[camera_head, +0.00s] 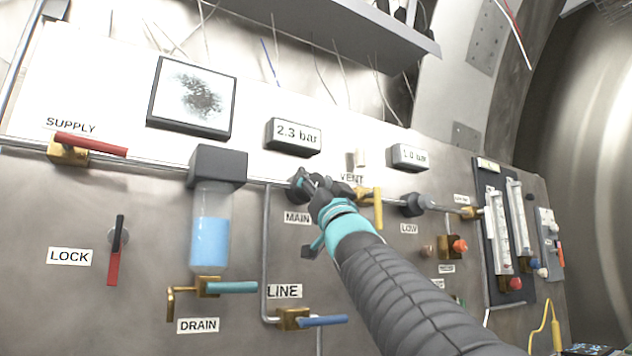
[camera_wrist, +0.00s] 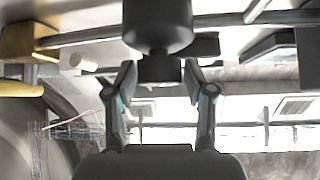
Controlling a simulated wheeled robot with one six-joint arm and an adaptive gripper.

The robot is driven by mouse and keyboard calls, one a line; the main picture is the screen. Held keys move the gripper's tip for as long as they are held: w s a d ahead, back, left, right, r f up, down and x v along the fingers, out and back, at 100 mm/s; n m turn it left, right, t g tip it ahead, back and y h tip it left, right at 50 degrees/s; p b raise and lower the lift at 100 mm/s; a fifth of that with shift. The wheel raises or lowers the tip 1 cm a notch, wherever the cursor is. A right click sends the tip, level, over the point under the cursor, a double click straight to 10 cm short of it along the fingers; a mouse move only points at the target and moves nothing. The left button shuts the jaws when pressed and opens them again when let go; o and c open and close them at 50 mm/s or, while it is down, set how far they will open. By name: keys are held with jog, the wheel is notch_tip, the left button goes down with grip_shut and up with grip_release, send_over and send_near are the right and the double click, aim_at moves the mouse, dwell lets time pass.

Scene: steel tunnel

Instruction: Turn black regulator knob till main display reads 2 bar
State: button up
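The main display (camera_head: 293,136) reads 2.3 bar on the white upper panel. The black MAIN regulator knob (camera_head: 301,185) sits below it, partly hidden by my gripper (camera_head: 312,190). In the wrist view, the black knob's narrow end (camera_wrist: 159,69) lies between the two fingertips of my gripper (camera_wrist: 159,79), one on each side, close against it. The wider black regulator body (camera_wrist: 158,22) is beyond the fingertips. The MAIN label (camera_head: 297,217) is just below the knob.
A yellow-handled VENT valve (camera_head: 377,205) is close right of my gripper. A LOW regulator (camera_head: 416,204) is farther right, below a second display (camera_head: 408,157). A clear vessel with blue liquid (camera_head: 210,230) is at left. A LINE valve (camera_head: 296,319) is below.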

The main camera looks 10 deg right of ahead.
jog(key=shift+y, duration=0.3)
jog(key=c, duration=0.6)
jog(key=shift+n+y, duration=0.4)
jog(key=shift+n, duration=0.3)
jog(key=n+g+y+p, duration=0.1)
jog(key=n+y, duration=0.1)
jog(key=shift+d+n, duration=0.1)
jog(key=shift+n, duration=0.2)
jog(key=shift+n+g+y, duration=1.25)
jog(key=shift+n+y, duration=0.8)
jog(key=shift+n, duration=0.3)
jog(key=shift+n+g+y, duration=1.25)
jog(key=shift+n+y, duration=0.8)
jog(key=shift+n, duration=0.3)
jog(key=o, duration=1.1)
jog(key=shift+o, duration=0.2)
